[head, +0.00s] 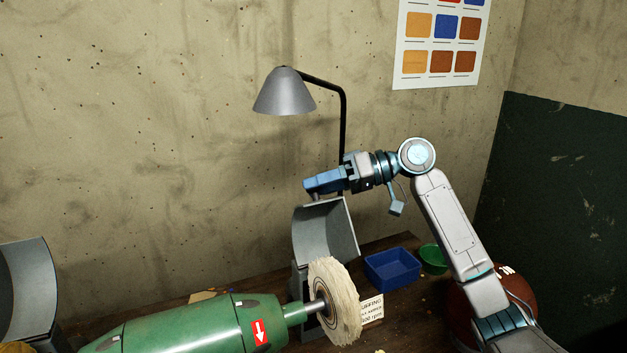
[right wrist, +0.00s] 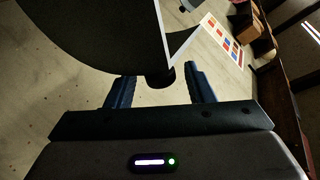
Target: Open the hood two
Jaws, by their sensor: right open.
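A grey curved metal hood (head: 327,232) stands behind the pale buffing wheel (head: 335,300) on the right end of the green machine (head: 190,328). A second grey hood (head: 28,285) shows at the left edge. Which one is hood two is not marked. My right gripper (head: 312,190) is at the top edge of the hood by the buffing wheel. In the right wrist view my open fingers (right wrist: 160,88) stand either side of a short dark knob (right wrist: 160,76) below the hood's dark curved sheet (right wrist: 95,35). Contact cannot be told. My left gripper is out of view.
A grey lamp (head: 284,93) on a black stand rises behind the gripper. A blue tray (head: 392,268), a green bowl (head: 433,259) and a small sign (head: 371,309) are on the wooden bench right of the wheel. A colour chart (head: 441,42) hangs on the wall.

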